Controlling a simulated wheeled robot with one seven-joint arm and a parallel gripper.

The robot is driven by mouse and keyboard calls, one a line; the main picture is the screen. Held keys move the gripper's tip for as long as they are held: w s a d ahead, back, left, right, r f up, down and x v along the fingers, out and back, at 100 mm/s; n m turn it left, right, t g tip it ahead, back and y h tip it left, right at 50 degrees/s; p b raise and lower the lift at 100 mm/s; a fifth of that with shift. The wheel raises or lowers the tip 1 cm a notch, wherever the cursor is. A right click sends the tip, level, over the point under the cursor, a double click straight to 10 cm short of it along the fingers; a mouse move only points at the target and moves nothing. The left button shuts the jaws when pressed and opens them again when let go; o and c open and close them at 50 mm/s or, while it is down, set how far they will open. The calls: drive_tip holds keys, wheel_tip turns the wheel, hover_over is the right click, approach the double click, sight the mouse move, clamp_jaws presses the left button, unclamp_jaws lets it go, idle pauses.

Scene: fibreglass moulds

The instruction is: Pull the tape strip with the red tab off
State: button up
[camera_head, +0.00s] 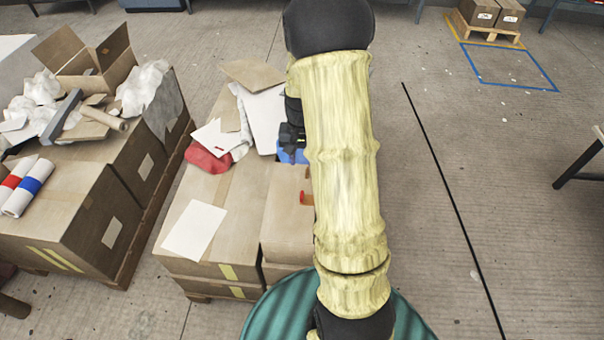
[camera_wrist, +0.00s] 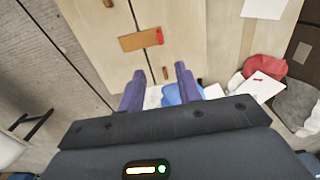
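In the wrist view, a short orange-brown tape strip (camera_wrist: 134,42) lies across the seam between box flaps. A red tab (camera_wrist: 160,36) is at its right end. In the head view the red tab (camera_head: 304,198) shows beside my arm, which hides most of the strip. My gripper (camera_wrist: 160,70) has two purple fingers spread apart with nothing between them. In the wrist view, its fingertips point towards the box top, below the strip in the picture and apart from it.
Blue cloth (camera_head: 293,152), a red cloth (camera_head: 205,158) and papers lie behind on the boxes. A loaded pallet (camera_head: 100,200) stands left. A green drum-like thing (camera_head: 262,318) is in front. The floor at right is mostly clear.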

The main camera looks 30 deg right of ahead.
sight(302, 194)
wheel_tip(302, 194, down, 17)
drive_tip(key=shift+r, duration=0.1)
idle(0.5)
clamp_jaws()
